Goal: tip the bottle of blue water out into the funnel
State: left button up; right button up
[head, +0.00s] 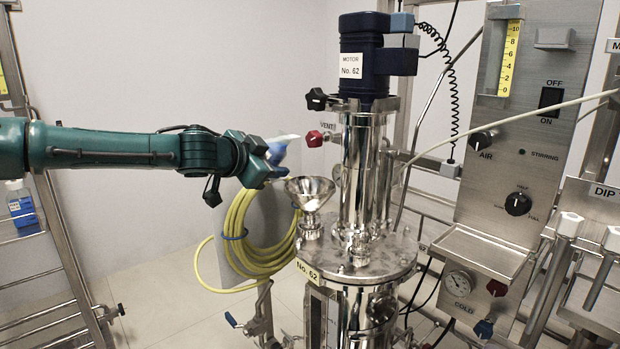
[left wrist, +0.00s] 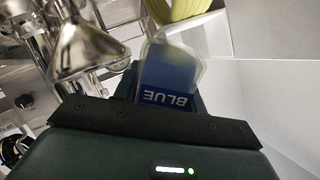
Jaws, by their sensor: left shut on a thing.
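My left gripper (head: 268,168) is shut on a bottle with blue contents (head: 277,153). Its pale end (head: 289,138) sticks out to the right, so the bottle looks tipped well over from upright. In the left wrist view the bottle (left wrist: 168,68) carries a label reading BLUE, upside down in that picture. The steel funnel (head: 310,190) stands on the vessel lid, below and a little right of the gripper. It also shows beside the bottle in the left wrist view (left wrist: 84,45). No stream is visible. My right gripper is out of view.
The steel column with the blue motor (head: 364,60) rises just right of the funnel. A red knob (head: 314,139) is close to the bottle. A coiled yellow hose (head: 240,232) hangs behind. Another bottle with blue contents (head: 21,207) stands on the rack at left.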

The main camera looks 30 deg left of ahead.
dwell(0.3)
pick_arm(q)
jog(key=shift+a+r+m+y+p, duration=0.1)
jog(key=shift+m+y+p, duration=0.2)
jog(key=shift+p, duration=0.4)
jog(key=shift+m+g+p, duration=0.3)
jog(key=shift+g+p, duration=0.1)
jog(key=shift+p, duration=0.05)
jog(key=shift+s+a+f, duration=0.1)
jog(key=shift+f, duration=0.15)
